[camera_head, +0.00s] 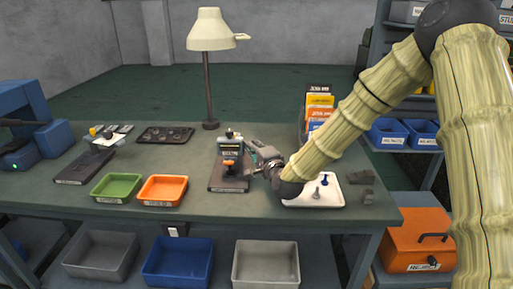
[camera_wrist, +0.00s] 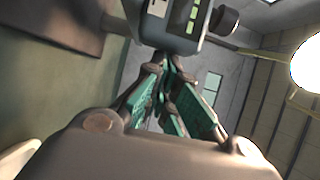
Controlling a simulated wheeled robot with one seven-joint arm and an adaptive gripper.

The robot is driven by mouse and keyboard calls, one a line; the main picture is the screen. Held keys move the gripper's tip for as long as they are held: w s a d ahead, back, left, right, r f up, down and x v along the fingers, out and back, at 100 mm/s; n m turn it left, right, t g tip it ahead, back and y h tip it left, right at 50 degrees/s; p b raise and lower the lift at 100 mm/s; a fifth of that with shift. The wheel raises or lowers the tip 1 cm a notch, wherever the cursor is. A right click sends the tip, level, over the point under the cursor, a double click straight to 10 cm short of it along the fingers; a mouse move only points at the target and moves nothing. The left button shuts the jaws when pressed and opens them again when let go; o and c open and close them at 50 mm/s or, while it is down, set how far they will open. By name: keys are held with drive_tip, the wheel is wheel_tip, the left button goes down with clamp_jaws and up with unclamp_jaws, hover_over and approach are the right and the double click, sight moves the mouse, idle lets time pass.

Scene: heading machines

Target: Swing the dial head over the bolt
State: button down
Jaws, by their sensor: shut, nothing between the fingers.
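The dial head (camera_head: 230,147) is a grey box with a pale display, on a stand with a dark base plate (camera_head: 228,184) in the middle of the bench. In the wrist view the dial head (camera_wrist: 186,22) fills the top centre, with a dark knob on its right. My gripper (camera_head: 250,146) is at the dial head's right side. Its teal fingers (camera_wrist: 170,65) are closed together just below the head; I cannot tell whether they touch it. A blue bolt-like piece (camera_head: 325,180) and a grey one stand on the white tray (camera_head: 332,201). No bolt shows clearly under the head.
A green bin (camera_head: 117,187) and an orange bin (camera_head: 162,189) sit left of the stand. A lamp (camera_head: 209,75) rises behind it. Coloured booklets (camera_head: 319,105) stand at the back right. Grey blocks (camera_head: 365,180) lie right of the tray. Bare bench lies in front.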

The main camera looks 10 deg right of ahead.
drive_tip(key=shift+s+a, duration=0.1)
drive_tip(key=shift+a, duration=0.4)
idle(0.3)
